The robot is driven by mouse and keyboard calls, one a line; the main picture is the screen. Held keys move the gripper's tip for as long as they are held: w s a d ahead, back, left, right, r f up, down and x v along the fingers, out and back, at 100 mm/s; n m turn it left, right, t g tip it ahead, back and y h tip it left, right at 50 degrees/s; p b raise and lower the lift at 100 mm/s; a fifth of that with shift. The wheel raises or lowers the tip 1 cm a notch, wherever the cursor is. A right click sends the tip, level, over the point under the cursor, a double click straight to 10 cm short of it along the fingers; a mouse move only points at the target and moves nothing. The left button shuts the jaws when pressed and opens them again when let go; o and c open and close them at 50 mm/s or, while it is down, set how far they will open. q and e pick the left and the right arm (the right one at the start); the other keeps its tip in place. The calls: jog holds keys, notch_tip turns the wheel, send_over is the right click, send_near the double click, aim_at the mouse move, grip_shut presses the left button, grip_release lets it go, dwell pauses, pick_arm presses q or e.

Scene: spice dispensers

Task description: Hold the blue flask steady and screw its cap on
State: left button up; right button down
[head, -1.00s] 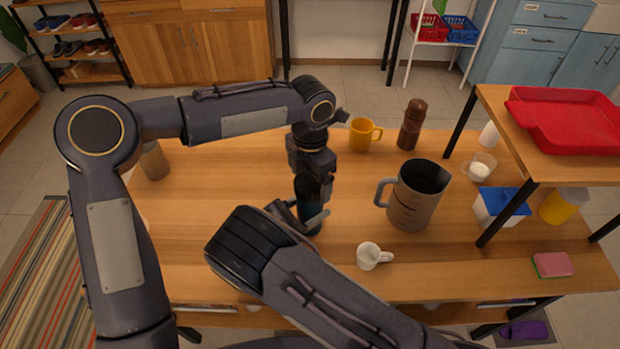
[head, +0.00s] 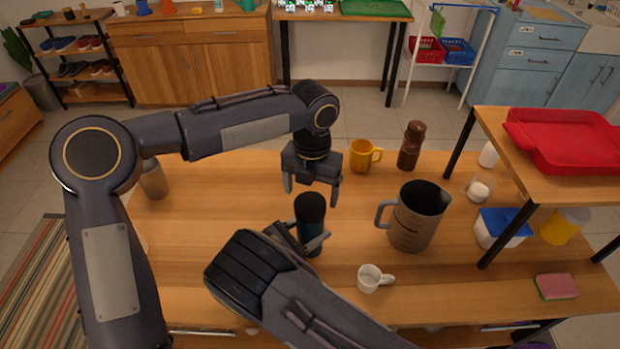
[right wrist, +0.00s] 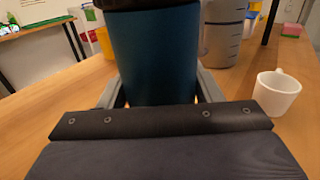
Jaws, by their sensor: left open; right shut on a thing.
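The blue flask (head: 312,240) stands upright on the table, and its body fills the middle of the right wrist view (right wrist: 152,55). The black cap (head: 310,206) sits on top of the flask; I cannot tell how tightly. My right gripper (head: 306,246) is shut around the flask's body; its fingers show on both sides of the flask in the right wrist view (right wrist: 155,88). My left gripper (head: 312,193) is open and empty, pointing down just above the cap, its fingers spread apart.
A grey measuring jug (head: 416,218) and a white cup (head: 370,279) stand right of the flask. A yellow mug (head: 362,156) and a brown grinder (head: 410,146) are behind. A raised shelf with a red tray (head: 570,140) is at the right. The table's left part is mostly clear.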

pick_arm(q)
jog(key=n, duration=0.5)
jog(key=shift+n, duration=0.3)
jog(key=n, duration=0.2)
jog(key=shift+s+n, duration=0.1)
jog(key=shift+n, duration=0.3)
jog(key=n, duration=0.5)
jog(key=shift+d+r, duration=0.1)
jog(key=n, duration=0.5)
jog(key=shift+r, duration=0.15)
jog(key=n, duration=0.6)
jog(key=shift+r, duration=0.15)
jog(key=n, duration=0.5)
jog(key=shift+r, duration=0.2)
jog(key=n, duration=0.3)
jog(key=shift+r, duration=0.1)
jog(key=n, duration=0.5)
jog(key=shift+r, duration=0.3)
jog(key=n, duration=0.5)
jog(key=shift+r, duration=0.25)
jog(key=n, duration=0.6)
jog(key=shift+w+a+r+n, duration=0.2)
jog(key=shift+r+n, duration=0.2)
